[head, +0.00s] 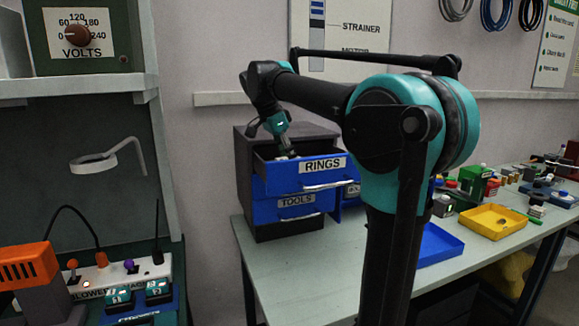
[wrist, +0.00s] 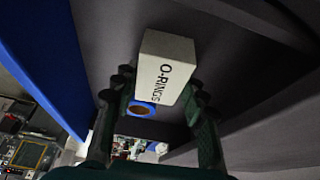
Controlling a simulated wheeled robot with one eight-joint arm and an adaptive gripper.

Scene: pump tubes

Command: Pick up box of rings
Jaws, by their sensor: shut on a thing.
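The box of rings (wrist: 162,68) is a white block marked "O-RINGS" in the wrist view. My gripper (wrist: 160,92) is shut on it, with one dark finger on each side. In the head view my gripper (head: 284,150) reaches down into the open blue drawer labelled RINGS (head: 312,175). The box is hidden there by the drawer front and my gripper. In the wrist view the blue drawer wall (wrist: 40,50) runs along the left, and dark surfaces surround the box.
The grey cabinet (head: 243,180) stands on the bench (head: 290,270) against the wall. A closed TOOLS drawer (head: 296,206) is below the open one. A blue tray (head: 440,244) and a yellow tray (head: 493,221) lie to the right.

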